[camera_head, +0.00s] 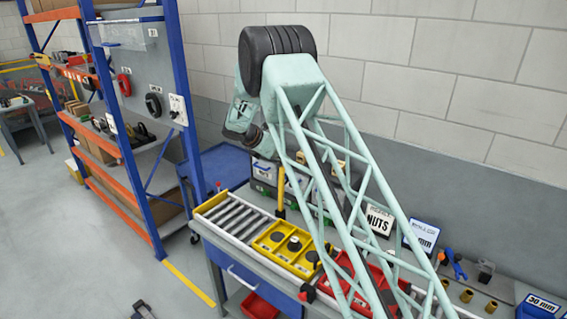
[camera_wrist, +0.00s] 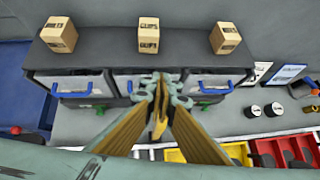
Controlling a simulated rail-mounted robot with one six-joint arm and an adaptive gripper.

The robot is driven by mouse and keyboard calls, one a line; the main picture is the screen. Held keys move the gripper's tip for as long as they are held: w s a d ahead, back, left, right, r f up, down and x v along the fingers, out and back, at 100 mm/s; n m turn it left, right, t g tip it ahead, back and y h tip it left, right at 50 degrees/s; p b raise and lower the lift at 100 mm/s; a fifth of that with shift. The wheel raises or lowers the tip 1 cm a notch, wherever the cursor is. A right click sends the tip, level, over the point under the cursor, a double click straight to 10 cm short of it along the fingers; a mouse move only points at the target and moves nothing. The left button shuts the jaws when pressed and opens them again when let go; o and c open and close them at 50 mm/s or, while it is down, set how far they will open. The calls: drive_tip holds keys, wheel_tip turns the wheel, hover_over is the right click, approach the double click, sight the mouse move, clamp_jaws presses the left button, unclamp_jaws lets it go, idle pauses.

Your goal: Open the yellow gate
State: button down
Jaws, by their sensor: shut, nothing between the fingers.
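A slim yellow upright bar (camera_head: 281,200), which may be the yellow gate, stands at the back edge of the bench beside the roller track (camera_head: 232,215). Its lower end and any hinge are hard to make out. My gripper (camera_wrist: 160,88) is shut and empty in the wrist view, its fingertips in front of the grey cases. A narrow yellow piece (camera_wrist: 158,122) shows between the fingers; I cannot tell whether it is the bar or whether they touch. In the head view my arm hides the fingertips.
Grey cases (camera_wrist: 75,80) with blue handles stand at the back, small cartons (camera_wrist: 148,38) on top. A yellow tray (camera_head: 270,240) with dark round parts and red bins (camera_head: 345,265) line the bench.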

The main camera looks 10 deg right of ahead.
idle(0.6)
wheel_tip(320, 180, up, 10)
drive_tip(key=a+p, duration=0.1)
drive_tip(key=p, duration=0.3)
drive_tip(key=shift+a, duration=0.3)
drive_tip(key=shift+f, duration=0.1)
idle(0.3)
